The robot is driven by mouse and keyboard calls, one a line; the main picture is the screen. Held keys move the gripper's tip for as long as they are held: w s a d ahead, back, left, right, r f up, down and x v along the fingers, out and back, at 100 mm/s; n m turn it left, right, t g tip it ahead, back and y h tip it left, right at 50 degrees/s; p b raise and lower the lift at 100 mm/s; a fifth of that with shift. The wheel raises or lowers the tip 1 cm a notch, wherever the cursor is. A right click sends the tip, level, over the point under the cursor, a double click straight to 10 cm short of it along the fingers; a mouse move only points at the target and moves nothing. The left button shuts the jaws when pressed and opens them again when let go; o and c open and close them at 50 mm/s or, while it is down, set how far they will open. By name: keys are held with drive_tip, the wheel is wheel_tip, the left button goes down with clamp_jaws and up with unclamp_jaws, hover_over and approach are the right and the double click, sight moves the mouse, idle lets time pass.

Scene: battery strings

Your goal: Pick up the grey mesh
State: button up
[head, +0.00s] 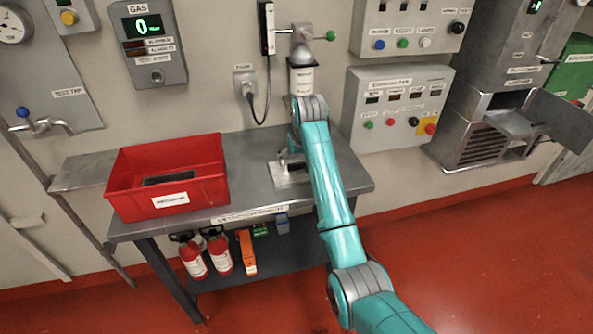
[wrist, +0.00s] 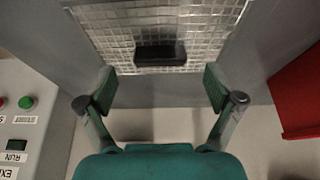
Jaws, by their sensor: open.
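The grey mesh (wrist: 110,32) is a flat, shiny square sheet at the top of the wrist view. A black block (wrist: 160,55) sits on it near its lower edge. In the head view, a light grey plate that looks like the mesh (head: 291,181) lies on the table beside my arm, partly hidden by it. My gripper (wrist: 160,88) is open, with its green-padded fingers on either side, just short of the block, and nothing between them. Height above the mesh is hard to tell. In the head view the gripper is mostly hidden behind my arm.
A red crate (head: 128,209) with a dark item inside stands left on the grey table (head: 252,168). A control panel (head: 393,140) is on the wall at right. A gas bottle-like fitting (head: 301,80) is behind the arm. Fire extinguishers (head: 193,263) stand on the lower shelf.

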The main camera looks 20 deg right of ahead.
drive_tip(key=shift+x, duration=1.1)
drive_tip(key=c, duration=1.6)
